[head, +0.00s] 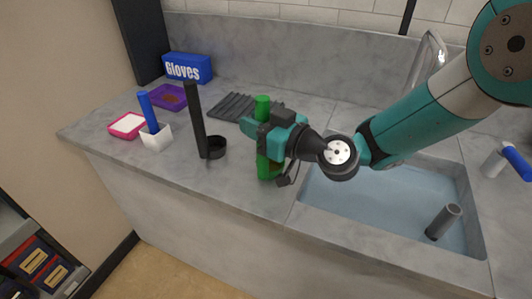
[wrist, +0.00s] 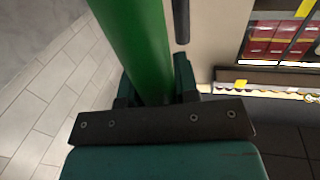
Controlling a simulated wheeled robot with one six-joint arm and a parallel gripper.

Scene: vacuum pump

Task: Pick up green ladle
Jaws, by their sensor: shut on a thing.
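The green ladle (head: 264,168) shows in the head view as an upright green shaft, its top above my gripper and its lower part below. My gripper (head: 262,138) is shut on the ladle around its middle, near the counter's front edge. In the wrist view the green ladle (wrist: 134,45) runs down between the fingers of my gripper (wrist: 152,92). Its scoop cannot be made out, and I cannot tell if its lower end touches the counter.
A black ladle (head: 203,130) stands left of my gripper. Further left are a white holder (head: 157,138) with a blue handle, a pink tray (head: 127,126), a purple tray (head: 170,98) and a gloves box (head: 188,68). A dark ribbed mat (head: 235,106) lies behind. The sink (head: 385,205) is right, holding a grey cylinder (head: 443,221).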

